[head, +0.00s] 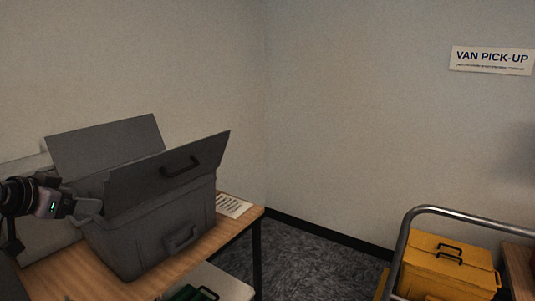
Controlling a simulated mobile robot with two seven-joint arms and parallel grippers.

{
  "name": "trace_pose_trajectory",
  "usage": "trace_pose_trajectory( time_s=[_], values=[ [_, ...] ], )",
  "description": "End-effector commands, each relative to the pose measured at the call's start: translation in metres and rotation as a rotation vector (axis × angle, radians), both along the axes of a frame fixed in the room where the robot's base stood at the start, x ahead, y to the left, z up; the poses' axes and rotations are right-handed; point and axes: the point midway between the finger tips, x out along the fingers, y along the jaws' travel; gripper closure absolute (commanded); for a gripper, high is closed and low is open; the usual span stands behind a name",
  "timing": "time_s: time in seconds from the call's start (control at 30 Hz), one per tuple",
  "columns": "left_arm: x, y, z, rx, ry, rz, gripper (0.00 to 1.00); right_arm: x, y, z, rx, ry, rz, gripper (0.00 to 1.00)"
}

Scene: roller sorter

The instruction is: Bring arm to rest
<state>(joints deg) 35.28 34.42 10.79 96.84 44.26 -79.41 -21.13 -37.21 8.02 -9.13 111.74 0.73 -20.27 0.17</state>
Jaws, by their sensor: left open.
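My left gripper (88,211) is at the left of the head view, its fingers pointing right, beside the left end of a grey box (150,240). It is open; I cannot tell whether it touches the box. The grey box stands on a wooden table (65,273) with its two lid flaps raised, the near flap (170,168) carrying a black handle. The inside of the box is hidden. My right gripper is not in view.
A paper sheet (232,206) lies near the table's right edge. A dark green case (194,293) shows at the bottom. A yellow box (450,268) stands behind a metal rail (470,214) at right. A VAN PICK-UP sign (492,60) hangs on the wall. Carpet (305,262) between is clear.

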Motion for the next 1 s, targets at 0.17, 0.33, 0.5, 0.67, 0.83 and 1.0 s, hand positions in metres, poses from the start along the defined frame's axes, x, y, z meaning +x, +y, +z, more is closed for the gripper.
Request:
trace_pose_trajectory(
  time_s=[0.17,0.33,0.5,0.67,0.83,1.0],
  values=[
    [-0.010,-0.002,-0.091,0.082,0.061,0.072,0.26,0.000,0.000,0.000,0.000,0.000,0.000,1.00],
    [-0.037,-0.011,-0.170,0.168,0.091,0.097,0.26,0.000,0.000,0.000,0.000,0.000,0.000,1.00],
    [-0.078,-0.030,-0.241,0.240,0.108,0.070,0.26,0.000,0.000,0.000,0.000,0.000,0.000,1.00],
    [-0.131,-0.055,-0.297,0.284,0.117,0.007,0.26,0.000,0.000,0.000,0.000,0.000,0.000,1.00],
    [-0.191,-0.086,-0.339,0.293,0.121,-0.083,0.26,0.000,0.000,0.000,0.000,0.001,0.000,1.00],
    [-0.248,-0.117,-0.365,0.273,0.126,-0.170,0.26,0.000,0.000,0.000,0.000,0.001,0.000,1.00]
  ],
)
